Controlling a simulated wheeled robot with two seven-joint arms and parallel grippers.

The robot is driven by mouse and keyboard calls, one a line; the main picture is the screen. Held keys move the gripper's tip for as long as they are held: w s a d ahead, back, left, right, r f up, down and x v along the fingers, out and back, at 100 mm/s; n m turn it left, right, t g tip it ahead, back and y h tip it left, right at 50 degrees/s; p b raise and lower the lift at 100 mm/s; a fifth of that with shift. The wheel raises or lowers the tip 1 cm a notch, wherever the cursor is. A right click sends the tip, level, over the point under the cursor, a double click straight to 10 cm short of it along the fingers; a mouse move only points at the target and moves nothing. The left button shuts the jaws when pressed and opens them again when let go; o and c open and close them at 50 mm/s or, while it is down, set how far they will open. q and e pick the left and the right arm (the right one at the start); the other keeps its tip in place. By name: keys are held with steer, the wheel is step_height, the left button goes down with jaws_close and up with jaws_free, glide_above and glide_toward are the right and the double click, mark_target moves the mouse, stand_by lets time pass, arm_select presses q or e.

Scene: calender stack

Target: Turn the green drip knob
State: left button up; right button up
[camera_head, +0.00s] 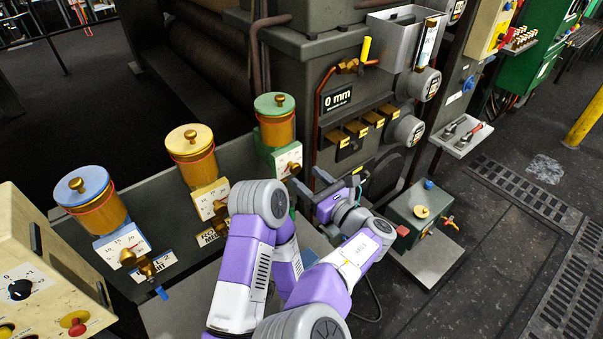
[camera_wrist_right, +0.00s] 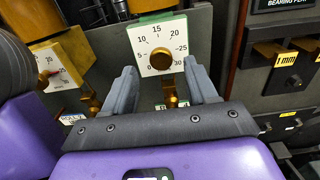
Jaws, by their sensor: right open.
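The green drip oiler (camera_head: 277,122) has a green lid, an amber glass body and a brass top. Below it is a white dial plate with a round brass knob (camera_wrist_right: 161,59). The scale around the knob runs from 0 to 30. My right gripper (camera_head: 312,182) is open, just in front of and to the right of this dial in the head view. In the right wrist view its two fingers (camera_wrist_right: 160,78) stand apart on either side of the lower dial, with nothing between them. Contact with the knob is not visible. My left gripper is not in view.
Yellow (camera_head: 190,143) and blue (camera_head: 81,186) drip oilers stand left of the green one, on the same bench. A dark machine panel with brass tags (camera_head: 365,121) rises close on the right. A small green box (camera_head: 422,210) sits on a low plate at right.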

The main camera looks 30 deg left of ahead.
mark_target(297, 170)
steer(key=shift+x, duration=1.8)
steer(key=c, duration=1)
